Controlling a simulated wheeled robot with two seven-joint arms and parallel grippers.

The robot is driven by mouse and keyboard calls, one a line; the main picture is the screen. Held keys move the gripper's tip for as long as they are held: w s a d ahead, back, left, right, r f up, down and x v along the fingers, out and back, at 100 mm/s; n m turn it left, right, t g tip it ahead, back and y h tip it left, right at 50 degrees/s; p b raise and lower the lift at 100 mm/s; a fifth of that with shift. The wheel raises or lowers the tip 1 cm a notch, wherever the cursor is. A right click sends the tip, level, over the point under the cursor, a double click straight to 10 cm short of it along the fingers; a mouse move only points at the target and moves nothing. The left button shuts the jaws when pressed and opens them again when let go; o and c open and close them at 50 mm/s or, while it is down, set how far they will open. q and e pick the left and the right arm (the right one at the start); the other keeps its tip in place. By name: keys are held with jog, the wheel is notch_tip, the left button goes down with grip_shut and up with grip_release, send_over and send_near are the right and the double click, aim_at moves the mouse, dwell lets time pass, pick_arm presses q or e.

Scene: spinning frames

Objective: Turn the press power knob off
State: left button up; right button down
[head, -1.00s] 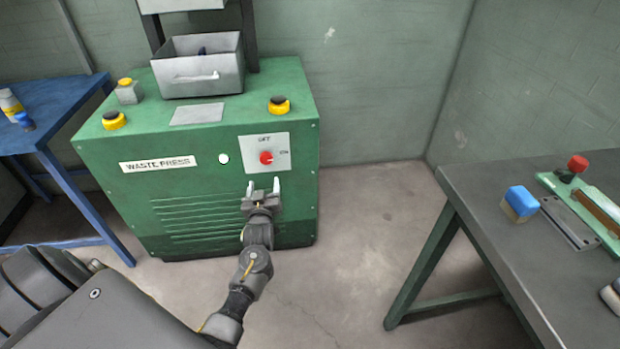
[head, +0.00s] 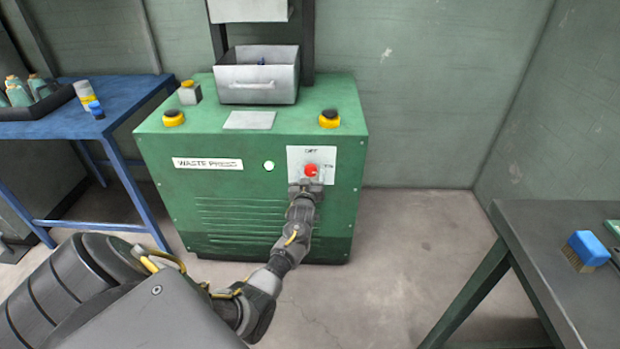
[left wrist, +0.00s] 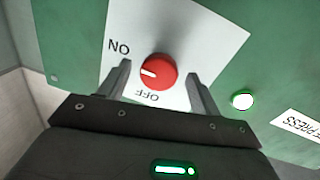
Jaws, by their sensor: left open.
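The red power knob (head: 311,170) sits on a pale label plate (head: 330,155) at the upper right of the green press's front (head: 200,190). In the left wrist view, the knob (left wrist: 160,66) shows a white pointer mark toward the ON side; OFF is printed below it there. My left gripper (head: 306,184) is open in front of the plate. In the left wrist view, its two fingers (left wrist: 159,76) stand on either side of the knob, with gaps showing; I cannot tell how deep they reach. My right gripper is not in view.
A pale round lamp (head: 268,165) is beside the plate; it looks lit greenish in the left wrist view. A metal drawer bin (head: 256,85) and yellow-based buttons (head: 330,119) are on top. A blue table (head: 130,98) stands left, a grey bench (head: 535,235) right, with clear floor between press and bench.

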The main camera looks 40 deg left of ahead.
pick_arm(q)
jog(key=c, duration=1)
